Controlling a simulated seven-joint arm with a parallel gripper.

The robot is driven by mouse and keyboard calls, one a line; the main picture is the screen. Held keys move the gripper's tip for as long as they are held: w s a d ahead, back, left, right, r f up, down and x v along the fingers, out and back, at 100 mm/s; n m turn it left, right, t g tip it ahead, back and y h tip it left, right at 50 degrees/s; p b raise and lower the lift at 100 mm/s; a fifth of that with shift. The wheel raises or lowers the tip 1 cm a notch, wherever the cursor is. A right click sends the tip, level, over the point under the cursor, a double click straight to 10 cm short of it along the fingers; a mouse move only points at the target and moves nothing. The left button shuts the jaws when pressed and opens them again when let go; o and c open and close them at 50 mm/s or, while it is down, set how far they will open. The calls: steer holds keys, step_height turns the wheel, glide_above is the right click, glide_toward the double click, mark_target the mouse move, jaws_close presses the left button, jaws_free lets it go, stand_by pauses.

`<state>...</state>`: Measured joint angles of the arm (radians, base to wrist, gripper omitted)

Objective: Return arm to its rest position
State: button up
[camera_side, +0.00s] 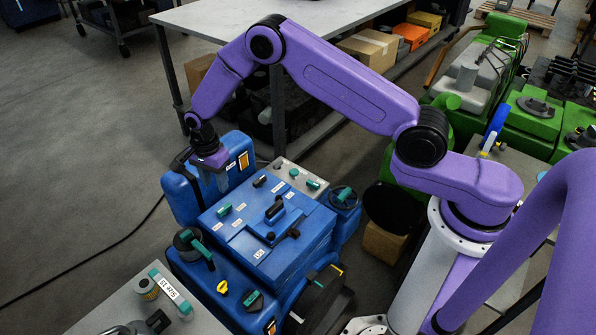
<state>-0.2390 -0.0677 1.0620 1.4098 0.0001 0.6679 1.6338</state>
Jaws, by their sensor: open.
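My purple arm reaches from the right across the blue engine block (280,243) to its far left end. My gripper (221,186) points down over the back left of the block, beside the blue tank-like part (182,197). The fingers are small and partly lost against the blue parts. I see nothing held in them. Whether the fingertips touch the block cannot be told.
Teal, black and yellow fittings stand on the blue block. A grey bench (125,308) with small parts and a label is at the lower left. A long table (215,22) with boxes beneath stands behind. Green machinery (535,112) is at the right.

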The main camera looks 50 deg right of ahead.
steer(key=s+r+n, duration=1.4)
steer(key=s+r, duration=0.4)
steer(key=s+d+r+n, duration=0.2)
steer(key=s+d+n, duration=0.3)
steer(key=s, duration=0.6)
steer(key=s+d+r+n, duration=0.2)
steer(key=s+d+n, duration=0.4)
steer(key=s, duration=0.5)
steer(key=n, duration=0.2)
steer(key=shift+d+r+n, duration=0.3)
steer(key=shift+n, duration=0.1)
